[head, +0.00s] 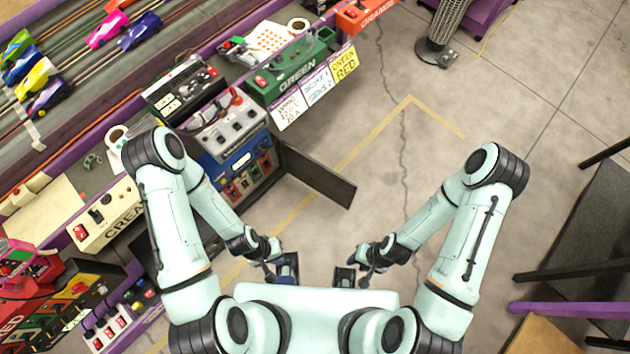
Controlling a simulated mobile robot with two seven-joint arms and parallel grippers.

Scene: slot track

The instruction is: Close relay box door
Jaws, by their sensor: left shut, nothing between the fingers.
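The relay box (236,163) stands at the track-side bench, with a blue panel and coloured parts showing in its open front. Its dark door (318,176) stands open, sticking out to the right over the floor. My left gripper (286,268) is shut and empty, below the door in the picture and apart from it. My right gripper (345,277) is close to my body, to the right of the left one and also apart from the door. Its fingers are too small and dark to tell whether they are open. My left arm hides part of the bench left of the box.
A green box (290,75) with paper labels and an orange box (366,14) stand further along the bench. Slot cars (140,31) sit on the track at upper left. The floor (400,180) right of the door is clear. A dark table (590,230) stands at right.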

